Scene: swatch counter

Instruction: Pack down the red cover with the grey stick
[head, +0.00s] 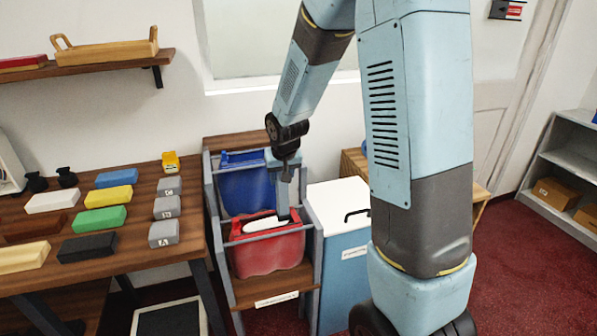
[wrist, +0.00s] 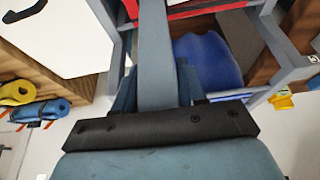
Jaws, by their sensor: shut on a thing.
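The red cover (head: 268,256) sits in the front bay of a grey-framed rack, with a white patch (head: 266,224) at its top. Its edge shows at the top of the wrist view (wrist: 190,9). My gripper (head: 286,160) is above the rack, shut on the grey stick (head: 284,192). The stick points down toward the red cover's top. In the wrist view the stick (wrist: 157,50) runs from between the fingers up past the frame's top, so its far end is hidden there. I cannot tell whether the tip touches the cover.
A blue cover (head: 246,190) hangs in the rack's rear bay. The grey rack frame (head: 225,268) surrounds both bays. A white-lidded blue bin (head: 338,205) stands close on the right. A wooden table (head: 140,215) with several coloured blocks is on the left.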

